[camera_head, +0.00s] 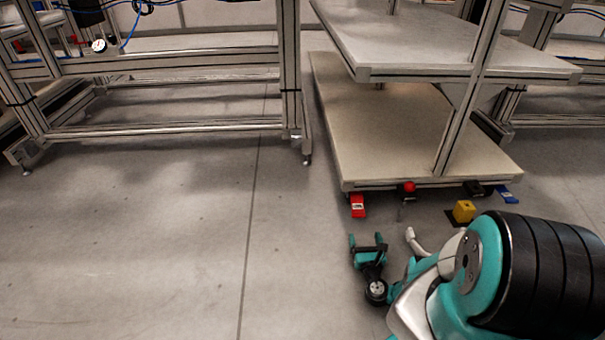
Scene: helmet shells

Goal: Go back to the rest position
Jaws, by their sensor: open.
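My gripper (365,241) is at the lower right of the head view, in front of the low end of a shelf cart (420,160). Its two teal fingers are apart, with nothing between them. The rest of my arm, teal, white and black, fills the lower right corner. No helmet shell shows in this view.
The cart has two pale shelves on metal posts. Along its lower front edge are a red block (357,205), a red ball (409,187), a yellow block (464,211) and a blue part (507,195). A metal frame bench (170,130) stands behind left. The left floor is clear.

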